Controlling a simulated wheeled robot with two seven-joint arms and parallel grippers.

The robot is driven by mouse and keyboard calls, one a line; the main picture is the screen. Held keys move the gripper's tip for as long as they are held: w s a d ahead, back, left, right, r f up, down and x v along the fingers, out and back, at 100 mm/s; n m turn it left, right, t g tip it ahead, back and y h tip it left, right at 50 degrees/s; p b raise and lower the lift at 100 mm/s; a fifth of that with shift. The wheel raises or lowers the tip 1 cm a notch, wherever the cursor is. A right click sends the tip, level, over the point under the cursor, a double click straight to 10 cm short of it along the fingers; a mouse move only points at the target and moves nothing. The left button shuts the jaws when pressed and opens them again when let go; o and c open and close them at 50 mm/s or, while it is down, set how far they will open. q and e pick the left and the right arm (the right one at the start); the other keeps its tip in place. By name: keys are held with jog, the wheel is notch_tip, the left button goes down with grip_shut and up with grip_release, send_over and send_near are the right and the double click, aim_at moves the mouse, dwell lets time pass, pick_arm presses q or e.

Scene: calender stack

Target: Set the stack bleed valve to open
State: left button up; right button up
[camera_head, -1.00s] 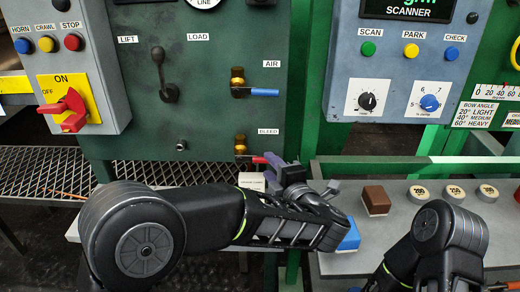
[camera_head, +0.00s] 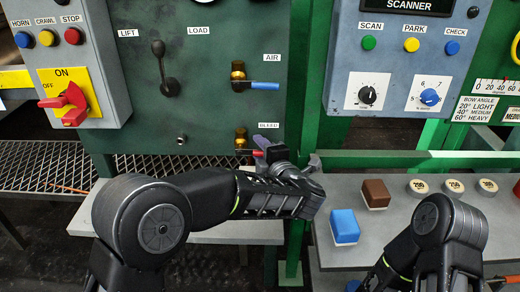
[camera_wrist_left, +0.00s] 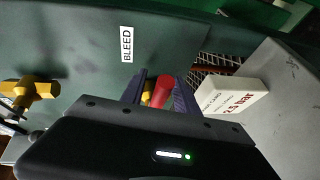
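The bleed valve (camera_head: 241,138) is a brass fitting on the green panel, left of and below the BLEED label (camera_head: 268,125). Its red lever (camera_head: 254,153) points right, roughly level, and is partly hidden by my gripper in the head view. My left gripper (camera_head: 263,148) is at the lever's right end. In the left wrist view, the red lever (camera_wrist_left: 162,92) lies between the two purple fingers (camera_wrist_left: 161,94), with a gap showing on its left side. The gripper looks open around it; contact cannot be told. My right arm shows at the lower right, but its gripper is out of frame.
The air valve (camera_head: 238,72) with a blue lever is above. A white card block (camera_wrist_left: 232,96) stands on the grey shelf close to the left gripper. A blue block (camera_head: 344,226), brown block (camera_head: 375,193) and round weights (camera_head: 418,187) lie on the right bench.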

pick_arm(q)
jog(key=shift+c, duration=0.4)
grip_shut()
dwell(1.0)
